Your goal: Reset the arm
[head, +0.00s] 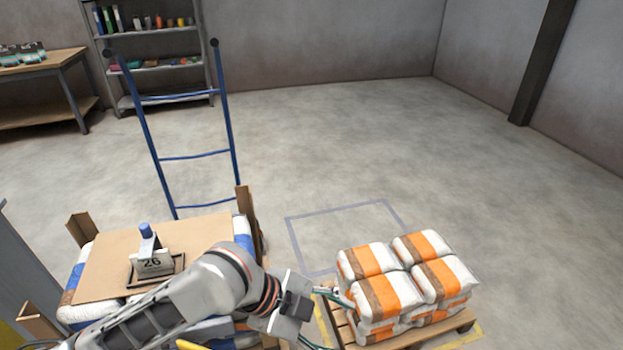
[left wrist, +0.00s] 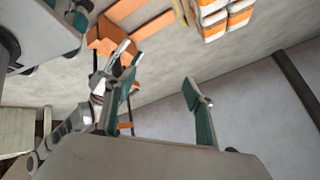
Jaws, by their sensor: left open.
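My left arm comes in from the lower left in the head view and reaches across the front of the cardboard-topped stack. Its gripper (head: 324,317) is at the left edge of the pallet of orange-and-white bags (head: 375,290), partly cut off by the picture's lower edge. In the left wrist view the gripper's two green-padded fingers (left wrist: 162,100) are wide apart with nothing between them. Whether a finger touches the bags or pallet cannot be told.
A blue hand-truck frame (head: 195,156) stands behind. A shelf (head: 160,62) and workbench (head: 40,66) are at the back left. The floor at right is clear.

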